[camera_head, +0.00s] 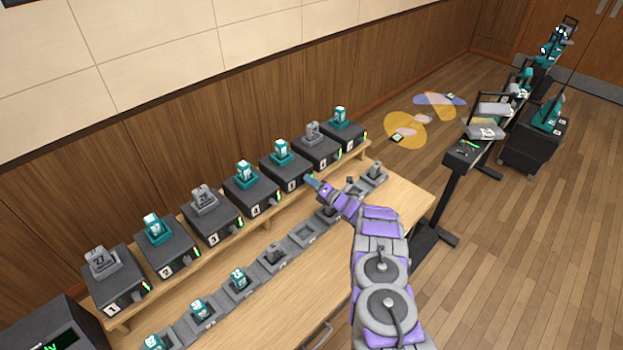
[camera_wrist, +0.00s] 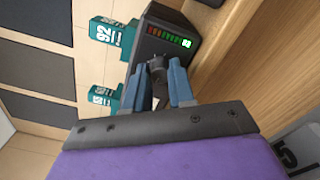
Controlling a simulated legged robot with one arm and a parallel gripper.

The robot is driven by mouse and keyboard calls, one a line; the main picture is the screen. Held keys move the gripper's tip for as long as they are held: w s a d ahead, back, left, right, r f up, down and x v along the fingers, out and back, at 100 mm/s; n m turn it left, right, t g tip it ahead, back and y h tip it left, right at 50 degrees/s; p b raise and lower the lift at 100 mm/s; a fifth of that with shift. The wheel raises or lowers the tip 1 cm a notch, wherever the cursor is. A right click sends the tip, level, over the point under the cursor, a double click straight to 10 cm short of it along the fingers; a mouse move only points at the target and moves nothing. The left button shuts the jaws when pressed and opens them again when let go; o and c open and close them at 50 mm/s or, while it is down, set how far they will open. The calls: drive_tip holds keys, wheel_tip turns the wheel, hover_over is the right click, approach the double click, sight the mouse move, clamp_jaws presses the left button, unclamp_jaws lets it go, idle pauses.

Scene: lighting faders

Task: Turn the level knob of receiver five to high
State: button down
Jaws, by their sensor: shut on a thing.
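Receiver five (camera_head: 292,172) is a dark box in the row on the wooden shelf, with a teal pack standing in its top. Its front also shows in the wrist view (camera_wrist: 157,35), with a strip of small red-to-green lights. My gripper (camera_head: 311,182) is at its front right side. In the wrist view, the two blue fingers of my gripper (camera_wrist: 157,76) are shut on a small dark knob (camera_wrist: 157,64) on the front. The fingers partly cover the knob, and I cannot read its setting.
Other numbered receivers, such as receiver four (camera_head: 252,194), stand on both sides. A row of grey holders (camera_head: 301,236) with several packs runs along the desk (camera_head: 290,290) in front. A black fader stand (camera_head: 455,185) is at the right.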

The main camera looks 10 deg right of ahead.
drive_tip(key=n+b, duration=0.1)
drive_tip(key=n, duration=0.9)
drive_tip(key=n+b, duration=0.2)
drive_tip(key=n, duration=0.8)
drive_tip(key=n+b, duration=0.1)
drive_tip(key=n, duration=0.8)
drive_tip(key=shift+s+f+n+b, duration=0.25)
drive_tip(key=shift+f+n+b, duration=0.1)
drive_tip(key=shift+n, duration=0.05)
idle(0.8)
idle(0.3)
drive_tip(key=c, duration=1.3)
unclamp_jaws()
drive_tip(key=o, duration=0.3)
drive_tip(key=shift+w+r, duration=0.1)
drive_tip(key=shift+r, duration=0.05)
